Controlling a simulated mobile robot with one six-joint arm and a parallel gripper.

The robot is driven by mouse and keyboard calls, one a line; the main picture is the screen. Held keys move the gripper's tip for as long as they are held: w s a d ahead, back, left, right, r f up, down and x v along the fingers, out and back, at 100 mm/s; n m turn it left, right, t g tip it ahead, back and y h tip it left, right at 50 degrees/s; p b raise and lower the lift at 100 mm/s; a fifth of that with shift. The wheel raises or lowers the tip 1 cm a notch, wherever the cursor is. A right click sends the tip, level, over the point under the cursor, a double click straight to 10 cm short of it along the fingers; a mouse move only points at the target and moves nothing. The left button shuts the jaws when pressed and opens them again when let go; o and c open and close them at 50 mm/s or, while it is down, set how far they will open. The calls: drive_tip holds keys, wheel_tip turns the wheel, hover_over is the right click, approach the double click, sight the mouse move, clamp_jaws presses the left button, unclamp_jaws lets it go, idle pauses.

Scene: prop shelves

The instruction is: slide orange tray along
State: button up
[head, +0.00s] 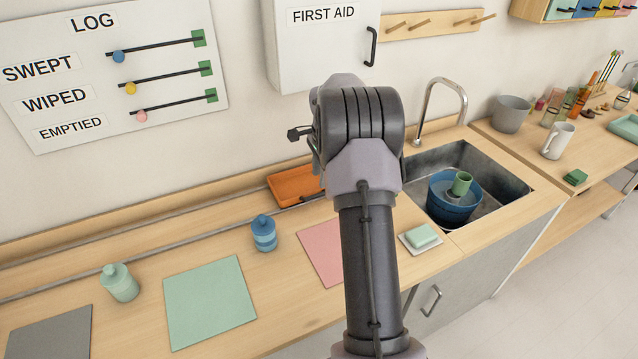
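The orange tray (294,185) is a shallow rectangular tray at the back of the wooden counter, against the wall, by a long thin metal rail (160,244). Its right end is hidden behind my arm. My arm rises in the middle of the picture, and a small dark part of my gripper (298,133) sticks out to the left of the wrist, above the tray in the picture. The rest of the gripper is hidden behind the wrist, so its opening does not show. I cannot tell how far it is from the tray.
A blue bottle (264,233), a green bottle (119,283), a green mat (209,301) and a pink mat (322,252) are on the counter. The sink (490,196) holds a blue tub (447,207). A first aid cabinet (318,45) hangs above.

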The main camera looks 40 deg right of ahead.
wheel_tip(320, 180, up, 10)
drive_tip(key=s+p, duration=0.1)
drive_tip(key=p, duration=0.1)
drive_tip(key=shift+s+a, duration=0.3)
drive_tip(key=shift+s, duration=0.1)
